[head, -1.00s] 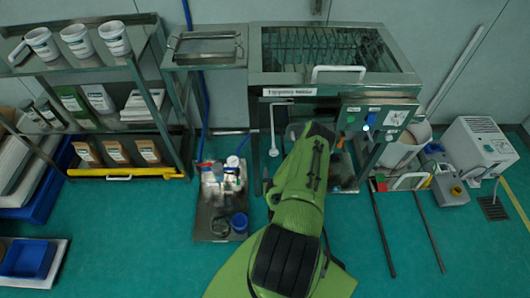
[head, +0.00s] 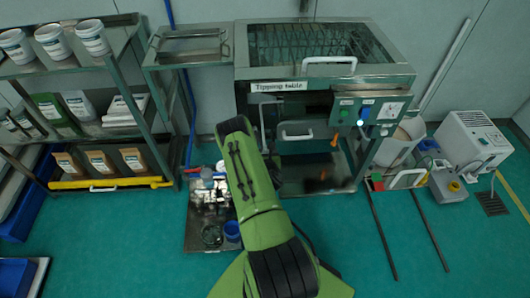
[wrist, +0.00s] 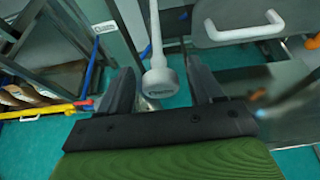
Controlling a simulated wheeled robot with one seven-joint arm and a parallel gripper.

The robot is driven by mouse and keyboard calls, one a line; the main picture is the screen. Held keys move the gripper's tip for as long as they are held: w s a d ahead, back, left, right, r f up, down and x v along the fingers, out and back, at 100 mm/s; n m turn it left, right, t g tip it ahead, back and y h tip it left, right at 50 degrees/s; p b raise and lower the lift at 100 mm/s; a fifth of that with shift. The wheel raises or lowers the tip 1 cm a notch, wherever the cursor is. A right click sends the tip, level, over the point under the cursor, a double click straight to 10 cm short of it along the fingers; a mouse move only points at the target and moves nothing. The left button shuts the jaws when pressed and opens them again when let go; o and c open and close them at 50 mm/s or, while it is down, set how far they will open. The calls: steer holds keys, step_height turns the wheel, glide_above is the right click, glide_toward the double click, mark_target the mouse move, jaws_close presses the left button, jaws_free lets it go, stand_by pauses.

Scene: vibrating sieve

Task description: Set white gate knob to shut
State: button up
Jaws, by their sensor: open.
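The white gate knob (wrist: 160,80) hangs at the lower end of a pale rod in the wrist view, with small lettering on its face. My gripper (wrist: 161,70) is open, with one dark finger on each side of the knob. The knob is between the fingers, and gaps show on both sides. In the head view my green arm reaches to the left part of the front of the machine labelled "Tipping table" (head: 278,86). The arm covers the knob and my fingertips there.
A tray front with a white handle (head: 297,136) is right of the arm. A control panel (head: 368,111) is further right. A rack (head: 118,130) with tubs stands left. A floor tray (head: 197,240) with small items lies close by the arm. Open floor is at the front right.

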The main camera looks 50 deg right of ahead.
jaws_close()
stand_by(0.4)
steer(key=shift+w+d+f, duration=0.1)
steer(key=shift+d, duration=0.05)
steer(key=shift+w+d+f, duration=0.1)
steer(key=shift+w+d, duration=0.1)
steer(key=shift+d, duration=0.1)
steer(key=w+d, duration=0.4)
steer(key=d, duration=0.1)
steer(key=shift+w+d+r+b, duration=0.15)
steer(key=shift+w+r+b, duration=0.1)
steer(key=shift+w+b, duration=0.1)
